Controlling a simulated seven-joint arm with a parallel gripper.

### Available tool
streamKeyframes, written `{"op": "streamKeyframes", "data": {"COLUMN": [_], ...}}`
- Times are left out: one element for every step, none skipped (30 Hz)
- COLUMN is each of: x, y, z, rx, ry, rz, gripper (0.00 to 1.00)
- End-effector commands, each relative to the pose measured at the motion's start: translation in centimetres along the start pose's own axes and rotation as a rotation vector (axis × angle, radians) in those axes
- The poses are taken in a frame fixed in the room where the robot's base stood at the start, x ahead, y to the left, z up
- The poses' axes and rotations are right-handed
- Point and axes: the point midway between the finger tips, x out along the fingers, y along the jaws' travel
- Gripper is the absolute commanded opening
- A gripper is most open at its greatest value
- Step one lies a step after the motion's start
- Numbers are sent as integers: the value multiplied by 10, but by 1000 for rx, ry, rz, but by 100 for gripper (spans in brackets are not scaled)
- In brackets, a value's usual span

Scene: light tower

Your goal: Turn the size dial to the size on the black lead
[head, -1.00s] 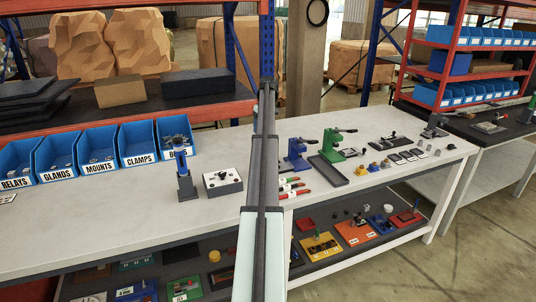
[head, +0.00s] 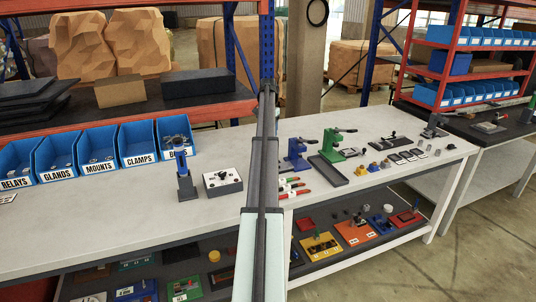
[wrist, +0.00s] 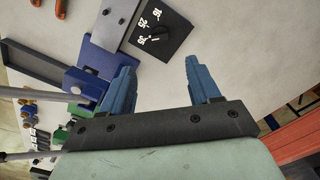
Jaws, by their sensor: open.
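A black square dial plate (wrist: 172,38) with white size numbers shows at the top of the wrist view. A short white mark sits near its middle; I cannot tell surely which number it points at. The plate is beside a grey bar (wrist: 112,22) on a blue tool (wrist: 92,62). My gripper (wrist: 157,66) is open and empty, its two blue fingers apart, and the plate lies beyond the fingertips. In the head view my arm hides my gripper. I cannot make out the black lead in either view.
In the head view, a blue press (head: 297,155) and a green press (head: 334,146) stand right of my arm on the white bench (head: 120,215). A blue-topped stand (head: 185,180) and a box with knobs (head: 222,181) stand left. Blue bins (head: 98,150) line the back.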

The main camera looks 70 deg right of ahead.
Motion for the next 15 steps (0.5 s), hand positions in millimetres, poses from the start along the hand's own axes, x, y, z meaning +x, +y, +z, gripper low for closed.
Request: {"op": "streamKeyframes", "data": {"x": [8,13,20,26,31,38,43,48,56,61,66,73,78,83,89], "y": [0,0,0,0,0,0,0,0,0,0,0,0,0,0,0], "z": [1,1,1,1,1,1,1,1,1,1,1,1,1,1,1], "rx": [-1,-1,-1,-1,-1,-2,-2,-2,-2,-2,-2,-2,-2,-3,-3], "ry": [-1,-1,-1,-1,-2,-2,-1,-1,-1,-1,-2,-1,-1,-1,-1], "rz": [0,0,0,0,0,0,0,0,0,0,0,0,0,0,0], "gripper": [62,62,62,62,62,62,62,62,62,62,62,62,62,62,62]}}
